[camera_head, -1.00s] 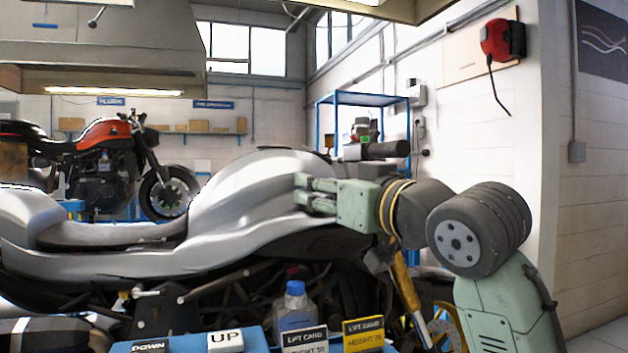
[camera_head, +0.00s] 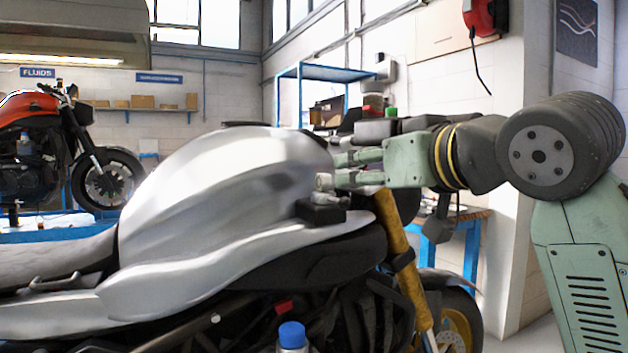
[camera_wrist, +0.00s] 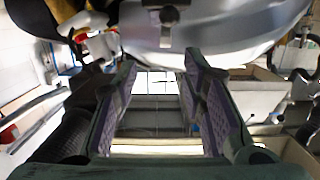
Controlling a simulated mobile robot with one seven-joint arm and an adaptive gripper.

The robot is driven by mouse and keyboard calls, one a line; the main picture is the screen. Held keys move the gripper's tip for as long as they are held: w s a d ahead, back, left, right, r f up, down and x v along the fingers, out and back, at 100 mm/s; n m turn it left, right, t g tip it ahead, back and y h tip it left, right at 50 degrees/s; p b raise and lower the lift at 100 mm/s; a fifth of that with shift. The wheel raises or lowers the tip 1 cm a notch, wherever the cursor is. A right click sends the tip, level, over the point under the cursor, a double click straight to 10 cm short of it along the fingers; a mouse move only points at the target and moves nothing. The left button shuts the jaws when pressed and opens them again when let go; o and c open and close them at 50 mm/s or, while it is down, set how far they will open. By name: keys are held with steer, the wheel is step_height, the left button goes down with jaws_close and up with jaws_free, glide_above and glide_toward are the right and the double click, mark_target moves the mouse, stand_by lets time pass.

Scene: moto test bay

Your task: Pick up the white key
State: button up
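I cannot pick out the white key in either view now. My gripper (camera_head: 342,168) is green and points left at the front end of the silver motorcycle tank (camera_head: 215,190). In the wrist view my gripper (camera_wrist: 160,75) has its two purple-padded fingers spread apart, with nothing between them. A small black block (camera_head: 320,212) sits just below the fingertips at the tank's edge. A dark fitting (camera_wrist: 168,28) shows against a silver surface at the top of the wrist view.
A blue bottle cap (camera_head: 292,333) shows at the bottom edge. The gold fork (camera_head: 402,262) stands below my gripper. A blue-legged workbench (camera_head: 462,235) is behind it, and an orange motorcycle (camera_head: 40,135) is at the far left.

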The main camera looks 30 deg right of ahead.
mark_target(328, 176)
steer(key=w, duration=0.2)
steer(key=w+p, duration=0.1)
steer(key=w, duration=0.1)
steer(key=shift+f, duration=0.25)
steer(key=w+p, duration=0.1)
steer(key=w, duration=0.1)
steer(key=w+p, duration=0.1)
steer(key=w, duration=0.1)
steer(key=shift+w+a+f, duration=0.1)
steer(key=shift+a+f, duration=0.05)
steer(key=shift+f, duration=0.25)
steer(key=shift+w+f, duration=0.15)
steer(key=shift+w, duration=0.35)
steer(key=shift+c, duration=0.6)
jaws_close()
